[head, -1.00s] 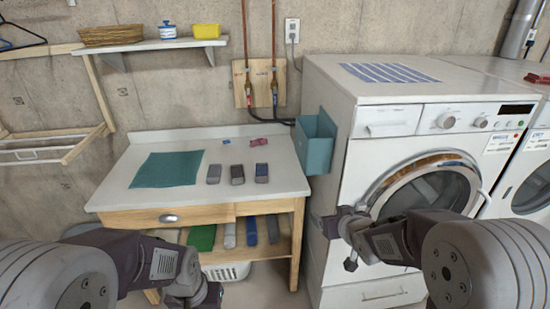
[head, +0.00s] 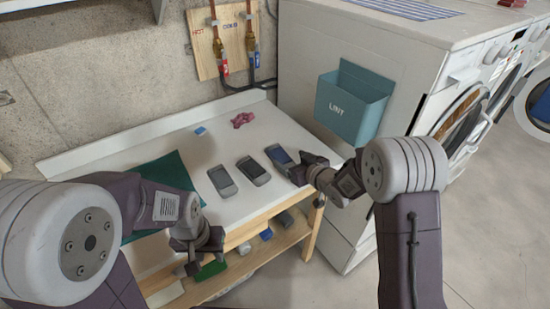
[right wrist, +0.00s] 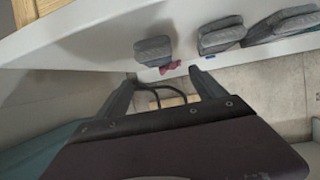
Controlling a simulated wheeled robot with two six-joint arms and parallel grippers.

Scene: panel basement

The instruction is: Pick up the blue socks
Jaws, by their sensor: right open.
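Three folded sock bundles lie in a row on the white tabletop (head: 226,215): a grey pair (head: 222,181), a darker grey pair (head: 253,170) and, at the right end, the bluish pair (head: 279,156). I take the bundle at the left of the row in the right wrist view (right wrist: 153,48) for the blue socks; its colour looks grey there. My right gripper (head: 308,168) is open and empty, just right of the blue socks near the table's right edge. It also shows in the right wrist view (right wrist: 162,80). My left gripper (head: 190,264) hangs at the table's front edge; its jaw opening is unclear.
A teal cloth (head: 172,172) lies on the table's left, partly behind my left arm. A pink cloth (head: 242,119) and a small blue item (head: 200,130) lie at the back. The lint box (head: 352,102) hangs on the washer's side. A shelf below holds several folded items.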

